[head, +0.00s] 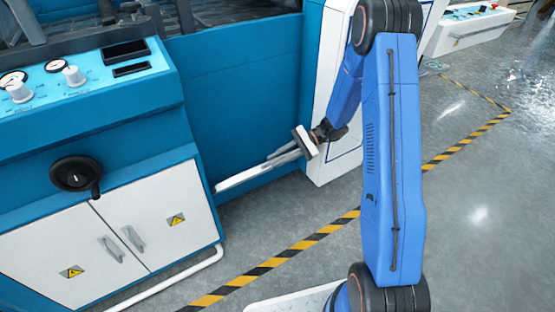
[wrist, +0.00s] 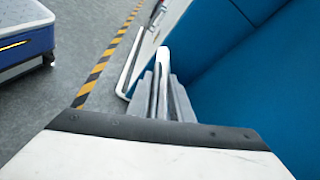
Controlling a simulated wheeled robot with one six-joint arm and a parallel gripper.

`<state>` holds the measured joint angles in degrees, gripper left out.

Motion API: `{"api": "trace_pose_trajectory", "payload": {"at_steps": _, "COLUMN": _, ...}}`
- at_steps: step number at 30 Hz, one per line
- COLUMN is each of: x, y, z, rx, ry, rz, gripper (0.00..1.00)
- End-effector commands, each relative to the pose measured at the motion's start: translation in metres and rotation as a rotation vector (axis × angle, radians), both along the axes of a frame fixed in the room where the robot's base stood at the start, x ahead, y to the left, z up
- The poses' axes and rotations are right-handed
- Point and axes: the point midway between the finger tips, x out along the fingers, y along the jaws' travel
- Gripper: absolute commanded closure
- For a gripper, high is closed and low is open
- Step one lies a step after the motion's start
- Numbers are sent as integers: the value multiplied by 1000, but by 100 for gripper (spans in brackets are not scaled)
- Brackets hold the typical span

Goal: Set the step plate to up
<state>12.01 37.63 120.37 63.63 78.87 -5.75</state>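The step plate (head: 245,178) is a pale, narrow bar low in front of the blue panel, between the white cabinet and the white side panel. It shows roughly edge-on, so I cannot tell its exact tilt. My gripper (head: 277,157) is at the plate's right end. In the wrist view, the plate (wrist: 163,62) runs away from me between the two grey fingers of my gripper (wrist: 161,82). One finger lies on each side of it, close to it. I cannot tell whether the fingers press on the plate or stand slightly apart from it.
The white double-door cabinet (head: 120,225) with a black handwheel (head: 77,174) stands at left, a white floor pipe (head: 170,280) along its base. The white side panel (head: 322,165) is close to my gripper. Yellow-black tape (head: 290,252) crosses the open grey floor.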

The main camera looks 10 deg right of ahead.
Motion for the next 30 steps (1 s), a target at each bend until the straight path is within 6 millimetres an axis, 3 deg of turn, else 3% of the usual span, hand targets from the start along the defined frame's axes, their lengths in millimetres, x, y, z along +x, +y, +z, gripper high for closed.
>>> {"api": "trace_pose_trajectory", "payload": {"at_steps": 5, "x": 3, "y": -15, "z": 6, "rx": 1, "ry": -2, "rz": -3, "gripper": 83}}
{"api": "trace_pose_trajectory", "payload": {"at_steps": 19, "x": 15, "y": -93, "z": 34, "rx": -1, "ry": -3, "rz": -3, "gripper": 83}}
{"api": "trace_pose_trajectory", "payload": {"at_steps": 30, "x": 18, "y": -112, "z": 41, "rx": -1, "ry": -1, "rz": -2, "gripper": 83}}
